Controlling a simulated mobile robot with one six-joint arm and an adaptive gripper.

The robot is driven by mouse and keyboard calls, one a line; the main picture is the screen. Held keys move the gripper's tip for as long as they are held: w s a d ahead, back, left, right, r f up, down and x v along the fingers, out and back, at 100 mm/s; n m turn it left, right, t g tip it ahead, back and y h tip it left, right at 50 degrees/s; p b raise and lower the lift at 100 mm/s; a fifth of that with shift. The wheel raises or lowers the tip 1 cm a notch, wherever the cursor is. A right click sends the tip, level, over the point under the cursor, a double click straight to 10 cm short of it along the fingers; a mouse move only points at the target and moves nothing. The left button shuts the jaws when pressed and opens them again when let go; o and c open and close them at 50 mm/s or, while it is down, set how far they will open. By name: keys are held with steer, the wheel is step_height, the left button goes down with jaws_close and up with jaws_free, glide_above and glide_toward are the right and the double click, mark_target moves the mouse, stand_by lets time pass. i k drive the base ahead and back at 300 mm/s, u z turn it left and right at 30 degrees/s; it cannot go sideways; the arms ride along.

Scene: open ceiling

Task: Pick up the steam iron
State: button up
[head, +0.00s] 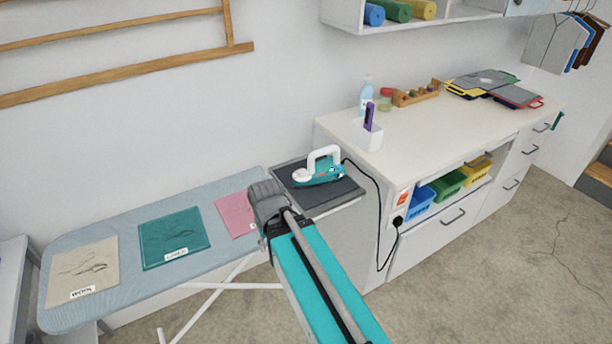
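The steam iron (318,172), teal with a white handle, rests on a dark grey pad (342,192) at the right end of the ironing board, beside the white cabinet. A black cord runs from its right side down to a plug at an outlet on the cabinet. My arm, teal and grey, reaches up from the bottom of the head view. Its grey end lies just left of and in front of the iron, over the board's right end. The gripper's fingers are hidden behind the arm's end, so I cannot tell whether they are open.
The ironing board (100,243) carries beige, teal and pink cloths. The white cabinet (440,130) holds a spray bottle (366,93), a white cup (367,133) and a wooden rack (415,95) on top. The black cord (378,195) hangs right of the iron. Floor at right is clear.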

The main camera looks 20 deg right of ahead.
mark_target(324, 172)
steer(key=u, duration=0.3)
steer(key=k, duration=0.95)
steer(key=z, duration=0.75)
steer(key=i, duration=1)
